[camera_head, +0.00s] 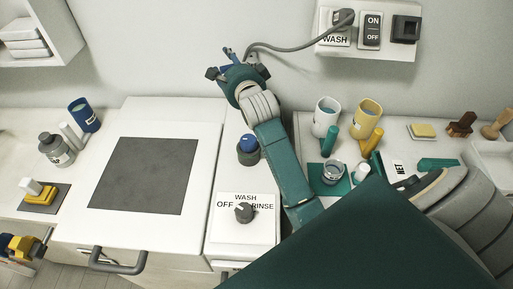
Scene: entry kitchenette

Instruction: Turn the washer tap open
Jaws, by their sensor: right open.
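A small blue handle (228,52), apparently the washer tap's, shows low on the back wall behind the washer. My right gripper (237,70) is at the wall with its dark fingers spread apart, the blue handle showing between or just beyond them. I cannot tell whether they touch. The gripper hides most of the tap body. The white washer (190,112) with a dark grey top panel stands to the left of my right arm.
A dial (244,212) marked OFF, WASH and RINSE is left of my arm, with a blue-topped container (248,150) behind it. A cable runs near the gripper to the wall switch panel (370,53). Mugs (326,117) and small items crowd the right counter.

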